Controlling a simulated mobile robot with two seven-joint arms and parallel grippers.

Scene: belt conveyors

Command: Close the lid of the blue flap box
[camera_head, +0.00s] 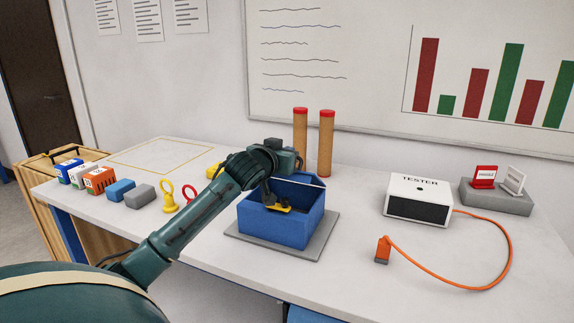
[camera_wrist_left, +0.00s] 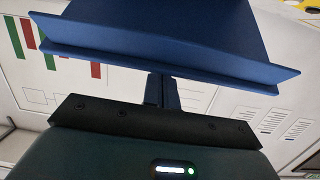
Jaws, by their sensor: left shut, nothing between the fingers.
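The blue flap box (camera_head: 275,231) stands on a grey base plate (camera_head: 243,238) near the middle of the table. Its top is open in the head view, with a raised blue panel, apparently the lid (camera_head: 312,180), at its back. A small yellow part (camera_head: 281,208) shows at the box opening. In the left wrist view the shut fingers (camera_wrist_left: 163,84) point at a blue panel (camera_wrist_left: 160,35) with a lipped edge; I cannot tell if they touch it. My right gripper is not in view.
Two brown tubes with red caps (camera_head: 326,145) stand behind the box. The white tester (camera_head: 418,197) and an orange cable (camera_head: 506,255) with its plug (camera_head: 383,249) lie to the right. Several coloured blocks (camera_head: 121,190) and rings (camera_head: 169,197) stand at left. The front right tabletop is mostly clear.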

